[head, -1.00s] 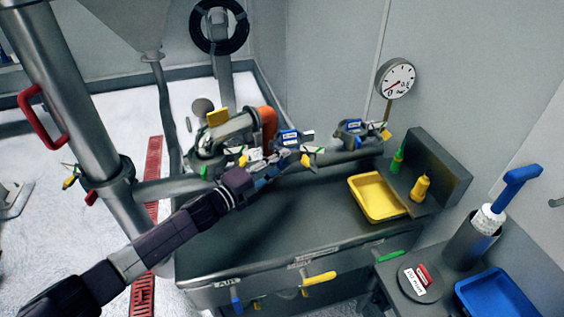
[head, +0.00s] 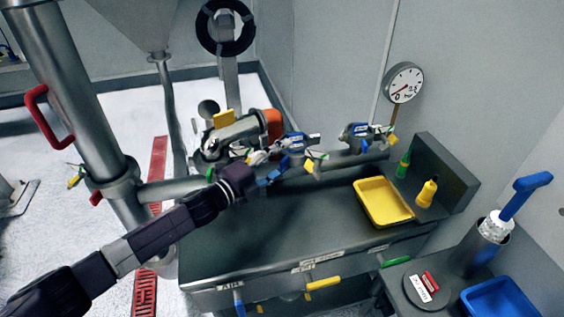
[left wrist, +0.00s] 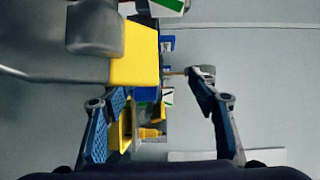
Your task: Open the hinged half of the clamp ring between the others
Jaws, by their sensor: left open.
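Clamp fittings with blue labels sit along the grey pipe behind the bench. The middle clamp (head: 294,143) has a blue label and yellow and green tabs. Another clamp (head: 357,130) is further right, and a fitting with a yellow tab (head: 223,119) is at the left. My left gripper (head: 272,176) is open and empty, just in front of and below the middle clamp, apparently apart from it. In the left wrist view its blue-padded fingers (left wrist: 160,90) are spread, with a yellow tab (left wrist: 135,55) at the upper left. The hinge detail is too small to tell. My right gripper is not in view.
A yellow tray (head: 384,202), a green bottle (head: 404,164) and a yellow bottle (head: 427,191) stand at the bench's right end. A round gauge (head: 404,83) rises behind. A blue tray (head: 499,298) is at lower right. The bench top is clear in the middle.

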